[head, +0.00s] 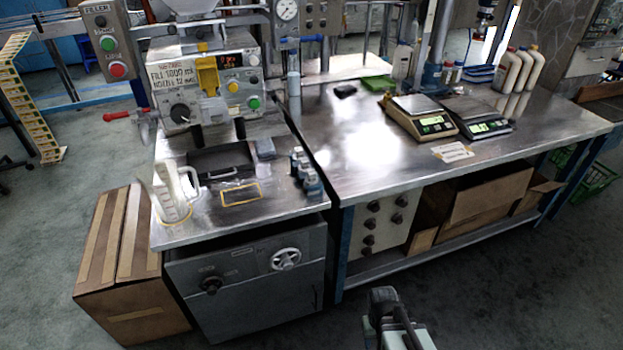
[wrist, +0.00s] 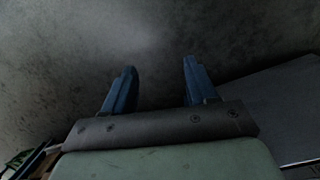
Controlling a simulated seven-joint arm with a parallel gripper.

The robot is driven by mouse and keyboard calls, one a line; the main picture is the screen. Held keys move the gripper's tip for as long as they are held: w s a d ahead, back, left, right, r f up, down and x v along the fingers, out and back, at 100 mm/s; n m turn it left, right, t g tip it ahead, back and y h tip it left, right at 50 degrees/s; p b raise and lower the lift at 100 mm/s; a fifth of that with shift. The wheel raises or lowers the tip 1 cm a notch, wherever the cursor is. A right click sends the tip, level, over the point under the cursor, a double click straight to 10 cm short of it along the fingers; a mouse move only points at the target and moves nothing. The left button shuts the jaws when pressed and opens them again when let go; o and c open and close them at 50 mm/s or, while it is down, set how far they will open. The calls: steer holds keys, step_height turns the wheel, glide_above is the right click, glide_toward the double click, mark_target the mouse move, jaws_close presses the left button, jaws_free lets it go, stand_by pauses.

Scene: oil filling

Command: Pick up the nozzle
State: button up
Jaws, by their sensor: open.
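In the head view, several small grey-blue fittings (head: 306,175) stand in a row at the right edge of the filler bench; they look like nozzles, but are too small to be sure. A filling machine (head: 205,85) with a yellow part on its front stands at the back of this bench. In the wrist view my gripper (wrist: 159,70) is open, its two blue fingers wide apart with nothing between them, over bare grey floor. Part of my arm shows at the bottom of the head view, in front of the benches and away from the fittings. No nozzle shows in the wrist view.
A clear jug (head: 170,195) stands at the filler bench's left front, near a dark tray (head: 222,160). A steel table (head: 345,135) to the right carries two scales (head: 418,117) and white bottles (head: 532,70). A cardboard box (head: 125,265) sits on the floor at left.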

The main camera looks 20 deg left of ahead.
steer(key=w+a+r+n+t+y, duration=0.2)
steer(key=w+a+r+t, duration=0.3)
steer(key=w+a+r, duration=0.45)
steer(key=n+t+y, duration=0.1)
steer(key=t+y, duration=0.8)
steer(key=y, duration=0.3)
glide_toward(312, 178)
steer(key=x, duration=0.2)
steer(key=r+x, duration=0.1)
steer(key=x, duration=0.5)
steer(key=shift+a+r, duration=0.1)
steer(key=shift+r, duration=0.2)
steer(key=shift+f+x, duration=0.2)
steer(key=shift+x, duration=2.3)
steer(key=shift+w, duration=0.1)
jaws_close()
